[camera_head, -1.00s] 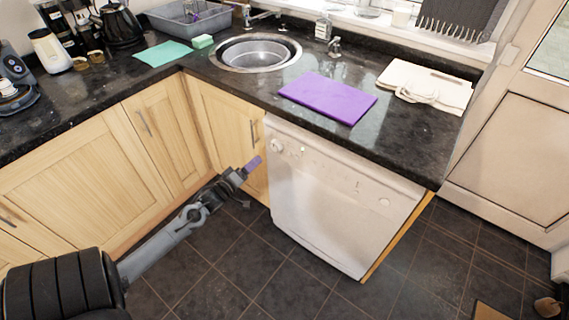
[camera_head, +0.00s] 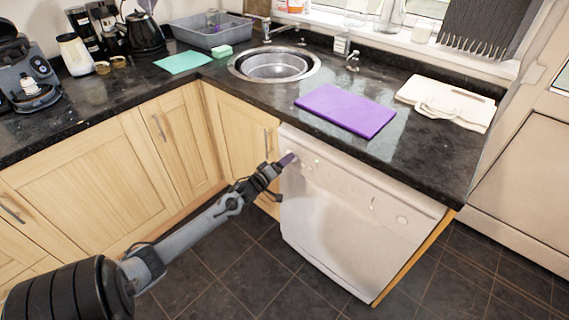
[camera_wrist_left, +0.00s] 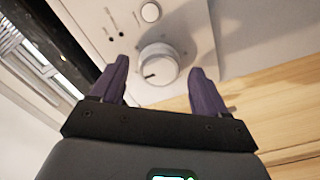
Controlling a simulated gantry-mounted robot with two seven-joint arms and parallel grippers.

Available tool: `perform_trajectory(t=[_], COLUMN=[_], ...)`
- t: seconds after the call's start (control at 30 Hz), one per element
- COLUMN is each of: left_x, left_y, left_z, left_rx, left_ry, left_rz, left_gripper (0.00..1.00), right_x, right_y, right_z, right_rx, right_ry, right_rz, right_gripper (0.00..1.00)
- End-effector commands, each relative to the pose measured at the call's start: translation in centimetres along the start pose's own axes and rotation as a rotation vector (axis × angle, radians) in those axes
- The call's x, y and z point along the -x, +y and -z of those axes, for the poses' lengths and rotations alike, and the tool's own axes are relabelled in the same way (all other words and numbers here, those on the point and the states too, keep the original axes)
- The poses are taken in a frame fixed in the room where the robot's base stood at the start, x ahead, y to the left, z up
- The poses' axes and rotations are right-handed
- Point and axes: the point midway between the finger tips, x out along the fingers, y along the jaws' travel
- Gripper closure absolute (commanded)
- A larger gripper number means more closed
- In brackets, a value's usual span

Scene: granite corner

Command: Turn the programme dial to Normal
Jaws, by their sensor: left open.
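The white dishwasher (camera_head: 345,215) stands under the black granite worktop. Its programme dial (camera_wrist_left: 158,64) is a round white knob with a dark pointer line, near the middle of the left wrist view. The pointer aims to the lower left in that view. Labels around the dial are too small to read. My left gripper (camera_head: 289,159) is at the upper left of the dishwasher front and hides the dial in the head view. In the left wrist view its two purple fingers (camera_wrist_left: 158,82) are open, one on either side of the dial, with gaps. My right gripper is not in view.
A round button (camera_wrist_left: 150,12) and small dark marks lie near the dial on the panel. Wooden cupboards (camera_head: 232,135) adjoin on the left. A purple board (camera_head: 346,109) and a cream cloth bag (camera_head: 450,98) lie on the worktop above. The tiled floor in front is clear.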

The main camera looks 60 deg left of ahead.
Motion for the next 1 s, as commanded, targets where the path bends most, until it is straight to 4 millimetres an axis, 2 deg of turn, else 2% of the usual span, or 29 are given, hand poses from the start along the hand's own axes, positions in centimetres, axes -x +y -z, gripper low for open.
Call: perform_trajectory(t=[0.4,0.47,0.77,0.8,1.0], left_x=[-0.64,-0.64,-0.63,-0.63,-0.63], left_y=[0.03,0.03,0.03,0.04,0.07], left_z=[0.02,0.02,0.01,0.01,0.04], left_rx=[-0.001,-0.001,-0.001,-0.001,-0.016], left_ry=[0.000,0.000,0.000,0.000,0.000], left_rz=[0.000,0.000,0.000,0.000,0.000], left_gripper=[0.26,0.33,0.79,0.81,0.81], right_x=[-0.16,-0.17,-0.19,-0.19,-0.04], right_y=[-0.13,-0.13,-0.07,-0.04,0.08], right_z=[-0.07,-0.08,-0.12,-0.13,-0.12], right_rx=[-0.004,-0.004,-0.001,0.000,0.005], right_ry=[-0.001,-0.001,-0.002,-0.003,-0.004], right_rz=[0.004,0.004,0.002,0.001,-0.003], right_gripper=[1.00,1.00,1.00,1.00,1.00])
